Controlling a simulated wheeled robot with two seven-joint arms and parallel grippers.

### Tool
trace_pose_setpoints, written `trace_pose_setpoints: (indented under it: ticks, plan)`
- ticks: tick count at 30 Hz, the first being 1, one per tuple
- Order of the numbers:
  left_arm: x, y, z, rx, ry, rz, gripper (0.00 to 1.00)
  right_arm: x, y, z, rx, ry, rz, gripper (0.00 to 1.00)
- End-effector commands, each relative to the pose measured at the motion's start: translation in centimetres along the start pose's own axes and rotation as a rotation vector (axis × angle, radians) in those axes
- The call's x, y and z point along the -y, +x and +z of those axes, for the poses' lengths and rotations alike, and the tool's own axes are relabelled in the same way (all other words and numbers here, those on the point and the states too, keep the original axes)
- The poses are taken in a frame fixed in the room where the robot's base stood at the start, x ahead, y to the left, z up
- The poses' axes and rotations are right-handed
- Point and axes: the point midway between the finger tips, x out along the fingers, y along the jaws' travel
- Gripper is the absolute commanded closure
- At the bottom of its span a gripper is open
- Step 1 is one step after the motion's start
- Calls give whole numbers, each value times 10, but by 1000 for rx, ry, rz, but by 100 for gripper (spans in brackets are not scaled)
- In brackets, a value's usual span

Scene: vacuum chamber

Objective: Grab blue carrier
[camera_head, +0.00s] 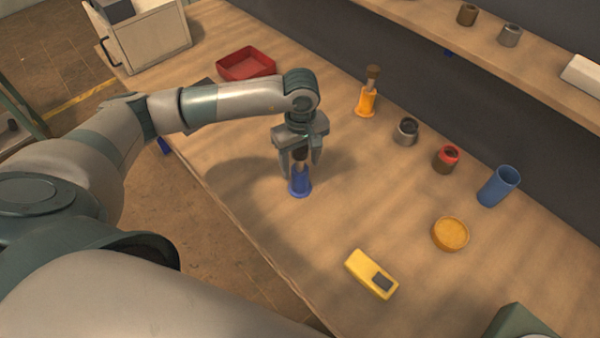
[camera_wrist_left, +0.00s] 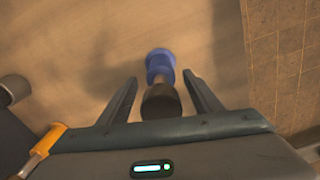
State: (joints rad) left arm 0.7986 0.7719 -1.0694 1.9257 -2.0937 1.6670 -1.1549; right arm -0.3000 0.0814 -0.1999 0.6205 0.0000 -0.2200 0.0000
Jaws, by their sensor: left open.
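The blue carrier (camera_head: 299,183) stands upright on the wooden table, with a dark part on its top. My left gripper (camera_head: 301,172) points down over it, its two fingers open on either side of the dark upper part. In the left wrist view the blue carrier (camera_wrist_left: 160,64) shows beyond the dark top (camera_wrist_left: 160,101), which lies between the spread fingers of my left gripper (camera_wrist_left: 160,82). A gap shows between each finger and the carrier. My right gripper does not show.
An orange carrier (camera_head: 366,101) with a brown top stands behind to the right. A red tray (camera_head: 246,64) lies at the back left. A yellow device (camera_head: 371,274), an orange round dish (camera_head: 450,234), a blue cup (camera_head: 498,187) and small cylinders (camera_head: 407,132) stand to the right.

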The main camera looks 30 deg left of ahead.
Motion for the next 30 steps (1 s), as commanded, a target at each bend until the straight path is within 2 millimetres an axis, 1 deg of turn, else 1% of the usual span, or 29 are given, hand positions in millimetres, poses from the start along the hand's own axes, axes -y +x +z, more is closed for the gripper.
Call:
trace_pose_setpoints:
  ticks: [1,2,3,6,9,23,24,26,27,29,30]
  plan:
    - [2,1,2,1,0,-3,41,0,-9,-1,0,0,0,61]
    - [3,5,3,2,1,-4,41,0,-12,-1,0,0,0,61]
    - [2,11,3,2,0,-3,41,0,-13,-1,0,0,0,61]
    - [2,22,2,1,-1,-3,41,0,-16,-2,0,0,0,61]
    - [1,27,2,0,0,0,41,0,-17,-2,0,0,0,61]
    - [1,28,2,-1,1,0,41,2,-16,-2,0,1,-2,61]
    - [1,28,2,-1,1,0,51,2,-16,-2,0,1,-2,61]
    - [1,28,2,-1,1,0,65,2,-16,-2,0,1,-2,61]
    - [1,28,2,-1,1,0,75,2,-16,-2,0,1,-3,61]
    - [1,28,2,-1,1,0,89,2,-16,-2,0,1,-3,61]
    - [1,28,2,-1,1,0,98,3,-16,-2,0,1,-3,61]
